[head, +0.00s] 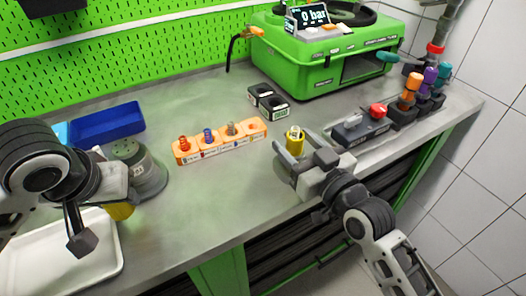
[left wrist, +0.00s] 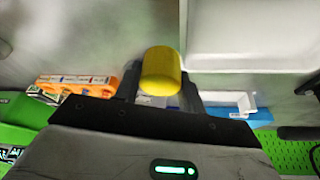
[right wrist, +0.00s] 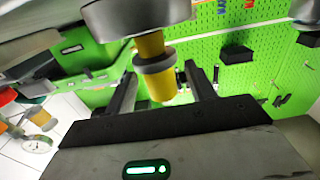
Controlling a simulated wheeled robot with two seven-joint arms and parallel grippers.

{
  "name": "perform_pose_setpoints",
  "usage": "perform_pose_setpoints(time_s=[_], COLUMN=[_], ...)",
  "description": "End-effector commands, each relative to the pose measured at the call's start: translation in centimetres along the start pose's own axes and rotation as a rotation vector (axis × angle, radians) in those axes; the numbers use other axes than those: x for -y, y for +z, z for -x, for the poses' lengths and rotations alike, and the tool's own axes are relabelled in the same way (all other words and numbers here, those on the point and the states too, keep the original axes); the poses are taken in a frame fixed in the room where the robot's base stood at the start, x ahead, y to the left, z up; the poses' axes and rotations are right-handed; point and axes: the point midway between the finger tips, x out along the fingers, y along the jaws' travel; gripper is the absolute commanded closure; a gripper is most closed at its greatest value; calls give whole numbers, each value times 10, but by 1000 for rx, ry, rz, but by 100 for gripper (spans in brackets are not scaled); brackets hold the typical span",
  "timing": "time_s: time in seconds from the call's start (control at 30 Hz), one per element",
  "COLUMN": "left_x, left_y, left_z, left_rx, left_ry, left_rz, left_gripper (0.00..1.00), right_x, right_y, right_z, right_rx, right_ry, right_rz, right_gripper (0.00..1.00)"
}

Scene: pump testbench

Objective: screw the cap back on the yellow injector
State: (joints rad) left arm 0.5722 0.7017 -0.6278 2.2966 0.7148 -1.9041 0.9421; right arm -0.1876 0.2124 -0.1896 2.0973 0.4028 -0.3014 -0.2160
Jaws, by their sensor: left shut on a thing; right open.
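The yellow injector (head: 295,138) stands upright near the front edge of the bench. My right gripper (head: 290,157) is open around it, with one finger on each side. The right wrist view shows the injector's yellow body (right wrist: 157,85) with a grey collar (right wrist: 153,64) between the spread fingers; I cannot tell whether they touch it. The yellow cap (head: 120,210) is at my left gripper, over the left part of the bench. In the left wrist view, the left gripper (left wrist: 160,92) is shut on the cap (left wrist: 161,70). The left arm partly hides the cap in the head view.
An orange rack (head: 220,141) with several small parts stands mid-bench. A grey conical container (head: 145,172), blue bin (head: 107,124) and white tray (head: 100,268) are at left. The green pump tester (head: 300,70) is behind; a block with a red knob (head: 360,130) is right of the injector.

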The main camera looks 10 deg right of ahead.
Motion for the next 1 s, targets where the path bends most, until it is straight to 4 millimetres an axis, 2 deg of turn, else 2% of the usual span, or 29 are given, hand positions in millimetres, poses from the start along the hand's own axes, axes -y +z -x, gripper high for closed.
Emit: perform_pose_setpoints(time_s=[0.13, 0.43, 0.47, 0.6, 0.67, 1.0], left_x=[0, 0, 0, 0, 0, 0], left_y=[1, 1, 1, 1, 1, 0], left_z=[-4, -3, -3, -3, -3, 0], left_rx=[0, 0, 0, 0, 0, 0], left_ry=[0, 0, 0, 0, 0, 0], left_rz=[0, 0, 0, 0, 0, 0], left_gripper=[82, 82, 82, 82, 82, 82], right_x=[0, 0, 0, 0, 0, 0], right_y=[1, 0, 0, 0, 0, -4], right_z=[-10, -10, -10, -10, -10, -10], right_rx=[1, 1, 1, 1, 1, -3], right_ry=[-1, -1, -1, -1, -1, -1], right_rz=[1, 1, 1, 1, 1, 1], right_gripper=[45, 45, 48, 87, 100, 100])
